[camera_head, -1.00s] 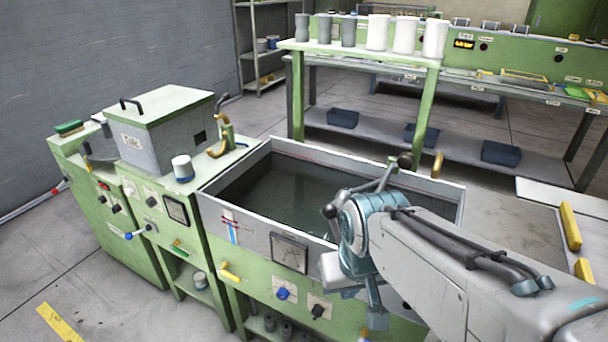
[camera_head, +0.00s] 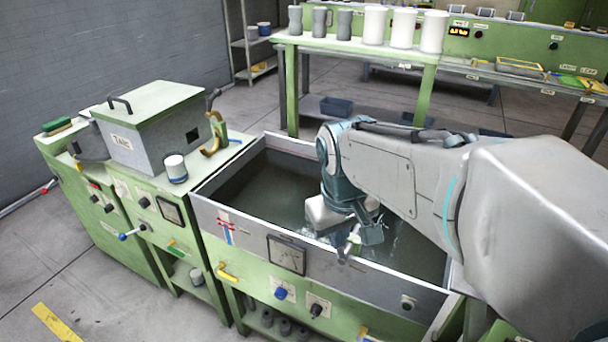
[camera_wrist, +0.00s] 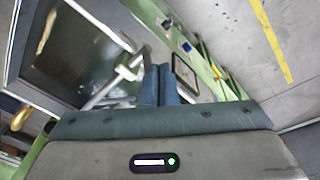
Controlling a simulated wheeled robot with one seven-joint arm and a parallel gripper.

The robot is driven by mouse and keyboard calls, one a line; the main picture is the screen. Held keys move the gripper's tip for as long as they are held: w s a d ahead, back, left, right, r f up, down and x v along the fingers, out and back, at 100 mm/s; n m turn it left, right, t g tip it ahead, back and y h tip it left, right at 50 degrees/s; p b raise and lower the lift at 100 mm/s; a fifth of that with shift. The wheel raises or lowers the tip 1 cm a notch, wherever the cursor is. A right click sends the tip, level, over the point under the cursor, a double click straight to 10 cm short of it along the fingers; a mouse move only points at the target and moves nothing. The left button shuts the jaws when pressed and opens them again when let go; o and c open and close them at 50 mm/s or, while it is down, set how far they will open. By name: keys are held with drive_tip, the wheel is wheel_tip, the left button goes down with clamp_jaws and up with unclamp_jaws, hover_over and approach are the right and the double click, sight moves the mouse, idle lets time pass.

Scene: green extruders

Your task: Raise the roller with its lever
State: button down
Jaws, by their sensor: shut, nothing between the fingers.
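My gripper (camera_head: 346,246) is over the front part of the water tank (camera_head: 258,140), near its front wall. In the wrist view, its two blue fingers (camera_wrist: 159,70) are together with nothing held between them. Beside the fingertips is a pale metal rod assembly (camera_wrist: 126,72), with a joint and arms running across the tank corner. I cannot tell which part is the lever or the roller, or whether the fingers touch it. In the head view my arm hides most of this assembly and the tank's right side.
A grey lidded box (camera_head: 150,130) and a white cup (camera_head: 175,168) stand on the green machine left of the tank. A dial gauge (camera_head: 286,255) is on the front wall. A green bench (camera_head: 350,58) with white and grey cylinders stands behind. The floor at left is mostly clear.

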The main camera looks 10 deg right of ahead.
drive_tip(key=w+a+r+n+g+h+p, duration=0.1)
drive_tip(key=w+a+r+n+p, duration=0.3)
drive_tip(key=w, duration=0.7)
wheel_tip(320, 180, up, 3)
drive_tip(key=a+n+g, duration=0.1)
drive_tip(key=a+n, duration=0.1)
drive_tip(key=shift+w+a+r+h, duration=0.2)
drive_tip(key=shift+w+a+h, duration=0.1)
drive_tip(key=shift+w, duration=0.05)
drive_tip(key=s+d+f+p, duration=0.2)
drive_tip(key=s+d+f, duration=0.1)
drive_tip(key=f, duration=0.5)
drive_tip(key=shift+d, duration=0.55)
drive_tip(key=shift+s, duration=0.1)
